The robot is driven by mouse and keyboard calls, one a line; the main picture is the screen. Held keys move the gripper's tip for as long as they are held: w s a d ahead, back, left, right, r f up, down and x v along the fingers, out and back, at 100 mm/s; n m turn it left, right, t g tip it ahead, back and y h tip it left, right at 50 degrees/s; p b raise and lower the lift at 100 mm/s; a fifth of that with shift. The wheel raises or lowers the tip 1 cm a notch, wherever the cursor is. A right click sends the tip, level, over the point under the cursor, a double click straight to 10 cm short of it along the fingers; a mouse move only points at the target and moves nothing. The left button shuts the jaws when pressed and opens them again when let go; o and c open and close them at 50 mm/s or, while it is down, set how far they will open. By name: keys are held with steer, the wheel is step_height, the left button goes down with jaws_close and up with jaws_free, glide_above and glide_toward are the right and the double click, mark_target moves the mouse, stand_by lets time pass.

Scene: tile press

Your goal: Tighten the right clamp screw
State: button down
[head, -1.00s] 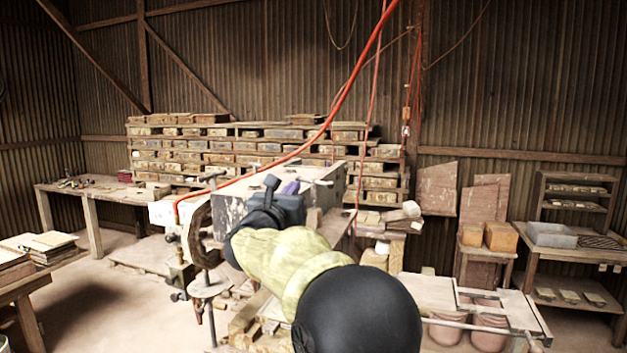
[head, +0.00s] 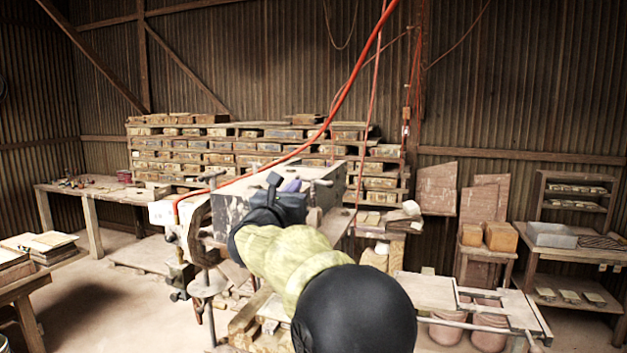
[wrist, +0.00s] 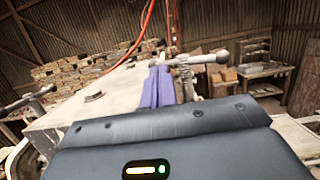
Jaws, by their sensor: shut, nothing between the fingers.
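The tile press (head: 232,208) has a pale, worn top, which also shows in the wrist view (wrist: 90,118). The right clamp screw (wrist: 205,58) has a metal bar handle with a rounded end, just right of and behind my fingers in the wrist view. In the head view it shows small (head: 320,183). My gripper (wrist: 160,72) has two purple fingers pressed together with nothing between them; the fingers also show in the head view (head: 291,185). The fingertips are very near the handle's left part; I cannot tell whether they touch it. Another clamp screw (wrist: 28,100) stands at the left.
A red hose (head: 345,88) hangs down across the press. Stacked tile boards (head: 210,145) fill the shelf behind. A side table (head: 560,255) stands at the right, a workbench (head: 95,188) at the left. Floor is open at the left.

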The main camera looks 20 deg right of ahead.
steer(key=shift+f+x, duration=0.25)
steer(key=shift+x, duration=0.85)
steer(key=shift+w+d+r, duration=0.1)
steer(key=shift+w, duration=0.05)
steer(key=shift+w+d+b, duration=0.3)
steer(key=shift+w, duration=0.15)
steer(key=shift+s+f, duration=0.1)
steer(key=shift+f, duration=0.1)
steer(key=shift+s+a+r+b, duration=0.1)
steer(key=shift+s+a+b, duration=0.3)
steer(key=shift+b, duration=0.3)
